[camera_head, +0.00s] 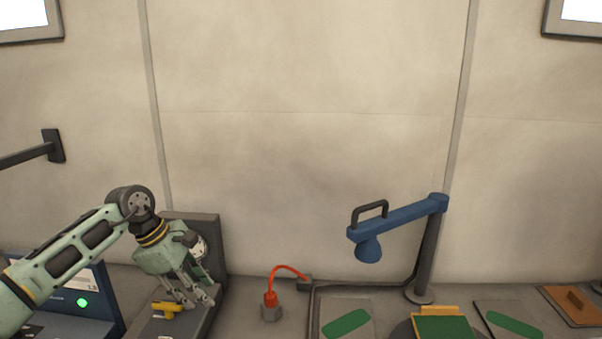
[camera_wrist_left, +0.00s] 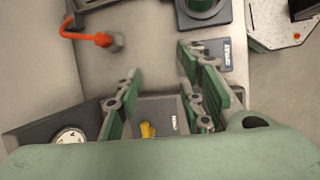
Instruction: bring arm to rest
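My left arm comes in from the left in the head view, its elbow bent, with the left gripper (camera_head: 197,298) pointing down over a dark grey stand (camera_head: 213,262). In the left wrist view the two green-padded fingers of the left gripper (camera_wrist_left: 162,98) are well apart with nothing held between them. A small yellow item (camera_head: 167,308) sits on the base of the stand, close to the fingertips; it also shows in the left wrist view (camera_wrist_left: 147,130), below the gap. My right gripper is in neither view.
A blue box with a screen (camera_head: 72,298) stands left of the stand. Flat pads with green pieces (camera_head: 346,323) and a brown block (camera_head: 573,304) lie at the right. The wall is close behind.

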